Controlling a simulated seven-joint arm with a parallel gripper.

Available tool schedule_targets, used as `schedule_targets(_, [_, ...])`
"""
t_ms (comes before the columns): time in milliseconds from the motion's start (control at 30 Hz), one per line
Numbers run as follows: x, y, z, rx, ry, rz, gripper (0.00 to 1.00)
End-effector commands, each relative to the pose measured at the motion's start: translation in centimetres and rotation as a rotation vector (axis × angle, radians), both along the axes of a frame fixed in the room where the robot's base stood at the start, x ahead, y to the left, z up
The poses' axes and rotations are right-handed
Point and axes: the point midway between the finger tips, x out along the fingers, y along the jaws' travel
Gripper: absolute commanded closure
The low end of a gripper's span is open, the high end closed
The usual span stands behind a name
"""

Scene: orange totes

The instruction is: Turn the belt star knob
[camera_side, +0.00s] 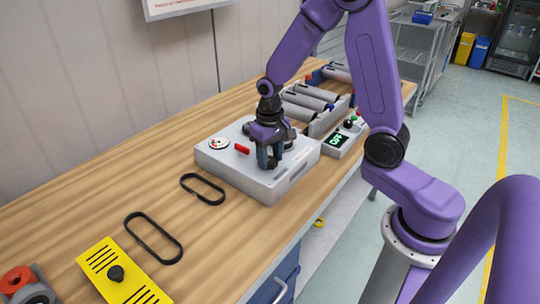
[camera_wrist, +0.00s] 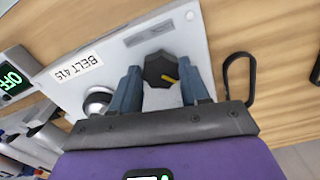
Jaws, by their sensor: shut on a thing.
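The belt star knob (camera_wrist: 158,68) is black with a yellow pointer mark and sits on a light grey housing (camera_wrist: 110,45) labelled "BELT 415". The pointer slants in the wrist view. My gripper (camera_wrist: 161,78) is shut on the knob, with one dark finger on each side of it. In the side view my gripper (camera_side: 269,160) points down over the right part of the housing (camera_side: 238,172), and its fingers hide the knob there. A round silver part (camera_wrist: 98,100) stands beside the knob.
The housing's top also carries a red handle (camera_side: 242,149) and a white dial (camera_side: 219,143). A control box (camera_side: 343,137) reading "OFF" and a roller conveyor (camera_side: 325,118) lie behind. Two black belt loops (camera_side: 153,237) and a yellow plate (camera_side: 122,278) lie on the wooden bench.

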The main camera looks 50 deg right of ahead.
Motion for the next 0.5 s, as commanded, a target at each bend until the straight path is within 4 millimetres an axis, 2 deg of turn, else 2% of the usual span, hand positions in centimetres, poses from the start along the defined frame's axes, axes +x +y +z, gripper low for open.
schedule_targets(200, [0.09,0.01,0.11,0.0,-0.003,0.001,0.85])
schedule_targets(233, [0.09,0.01,0.1,0.0,-0.003,0.001,0.45])
schedule_targets(267, [0.08,0.01,0.1,0.0,-0.003,0.001,0.35])
schedule_targets(300, [0.08,0.01,0.09,0.0,-0.003,0.002,0.29])
schedule_targets(500, [0.05,0.0,0.05,0.0,-0.002,0.002,0.29])
